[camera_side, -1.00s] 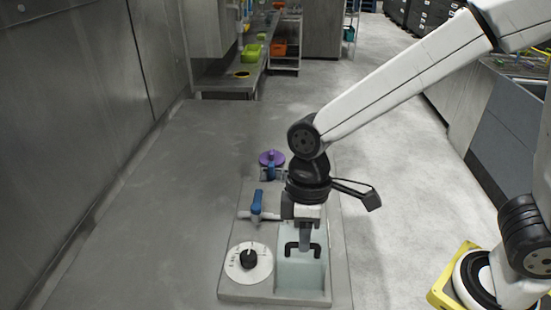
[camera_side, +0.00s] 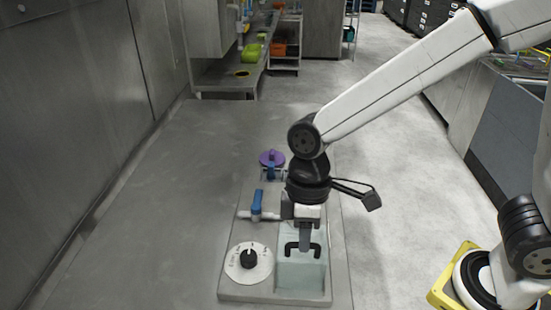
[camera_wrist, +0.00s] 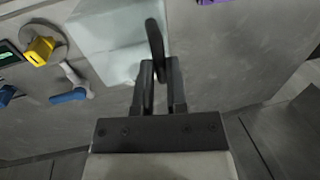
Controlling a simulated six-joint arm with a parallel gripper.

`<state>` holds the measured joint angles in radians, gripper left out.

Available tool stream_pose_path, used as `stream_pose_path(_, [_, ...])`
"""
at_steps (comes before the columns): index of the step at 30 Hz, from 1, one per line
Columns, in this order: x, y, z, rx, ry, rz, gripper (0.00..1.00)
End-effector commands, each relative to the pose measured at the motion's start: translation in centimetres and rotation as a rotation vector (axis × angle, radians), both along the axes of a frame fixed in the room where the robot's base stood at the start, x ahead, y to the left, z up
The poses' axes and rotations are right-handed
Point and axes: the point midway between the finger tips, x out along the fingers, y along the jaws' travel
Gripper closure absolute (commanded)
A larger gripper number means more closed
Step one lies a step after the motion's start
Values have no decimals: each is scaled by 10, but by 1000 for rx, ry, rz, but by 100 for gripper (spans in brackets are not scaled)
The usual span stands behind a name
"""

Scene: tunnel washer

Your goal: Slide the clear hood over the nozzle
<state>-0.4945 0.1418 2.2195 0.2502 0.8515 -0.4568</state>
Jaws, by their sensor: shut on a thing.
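The clear hood (camera_side: 302,278) is a pale, see-through panel at the right side of the grey control plate in the side view. It bears a black bar handle (camera_side: 318,250). My gripper (camera_side: 305,246) is shut on this handle from above. In the wrist view the fingers (camera_wrist: 158,85) pinch the black handle (camera_wrist: 154,38), and the pale hood (camera_wrist: 105,35) lies beside it. I cannot make out a nozzle in either view.
A white dial with a black knob (camera_side: 249,259) sits left of the hood. A blue-handled valve (camera_side: 257,202) and a purple wheel (camera_side: 271,158) stand farther back on the plate. Bare grey surface (camera_side: 165,210) lies to the left.

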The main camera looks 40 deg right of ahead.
Motion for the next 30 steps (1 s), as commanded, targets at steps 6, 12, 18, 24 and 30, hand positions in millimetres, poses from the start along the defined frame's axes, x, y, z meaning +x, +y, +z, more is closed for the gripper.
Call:
stream_pose_path(6, [0,0,1,1,-1,0,100])
stream_pose_path(12, [5,-4,1,1,-1,-2,100])
stream_pose_path(18, [24,-22,1,2,-2,-6,100])
stream_pose_path(24, [48,-45,1,1,-4,-5,100])
stream_pose_path(30, [74,-71,1,2,-5,-5,100])
